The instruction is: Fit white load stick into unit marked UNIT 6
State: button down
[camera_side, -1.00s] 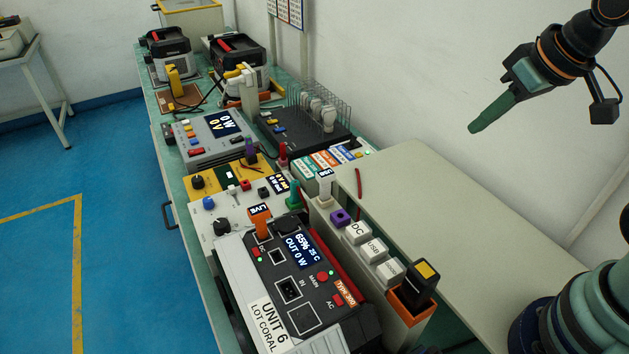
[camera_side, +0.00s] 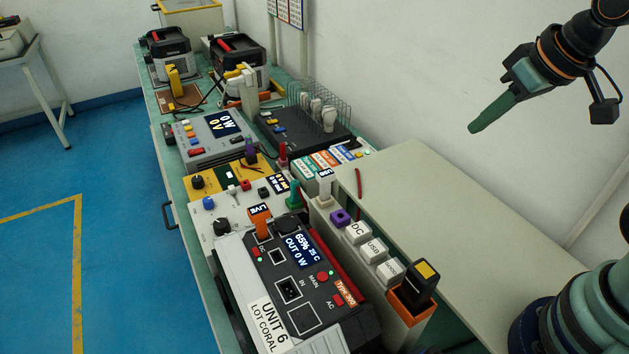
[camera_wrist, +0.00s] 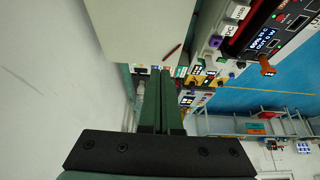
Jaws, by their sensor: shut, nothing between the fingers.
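The unit marked UNIT 6 (camera_side: 272,325) is a black and grey box at the front of the bench, its screen reading 65% and OUT 0 W. An orange stick (camera_side: 261,224) stands in its top, near the LIVE sign. The unit's top also shows at the upper right of the wrist view (camera_wrist: 287,22). A white stick (camera_side: 325,190) stands upright in the narrow rack behind the unit, beside a purple block; I take it as the white load stick. My gripper (camera_side: 473,130) is shut and empty, high above the beige surface, well right of the stick. Its green fingers show in the wrist view (camera_wrist: 160,75).
The rack (camera_side: 345,250) holds white DC and USB blocks and an orange holder with a black-and-yellow plug (camera_side: 421,282). Green (camera_side: 293,194), red (camera_side: 282,153) and purple (camera_side: 250,150) sticks stand farther back. The beige surface (camera_side: 440,220) is clear except for a thin red piece.

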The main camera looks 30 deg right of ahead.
jog(key=c, duration=0.7)
grip_release()
jog(key=shift+w+a+r, duration=0.1)
jog(key=shift+w, duration=0.1)
jog(key=shift+o, duration=0.7)
jog(key=w+a+r+n+g, duration=0.1)
jog(key=w+a+n, duration=0.2)
jog(key=w+n, duration=0.2)
jog(key=shift+w+r+g, duration=0.15)
jog(key=shift+g, duration=0.15)
jog(key=n+g, duration=0.4)
jog(key=n, duration=0.9)
send_near(326, 176)
jog(key=shift+w+d+f, duration=0.35)
jog(key=shift+d, duration=0.1)
jog(key=shift+w+a+f, duration=0.1)
jog(key=shift+a+f, duration=0.15)
jog(key=shift+f, duration=0.2)
notch_tip(326, 176, down, 12)
jog(key=shift+r, duration=0.15)
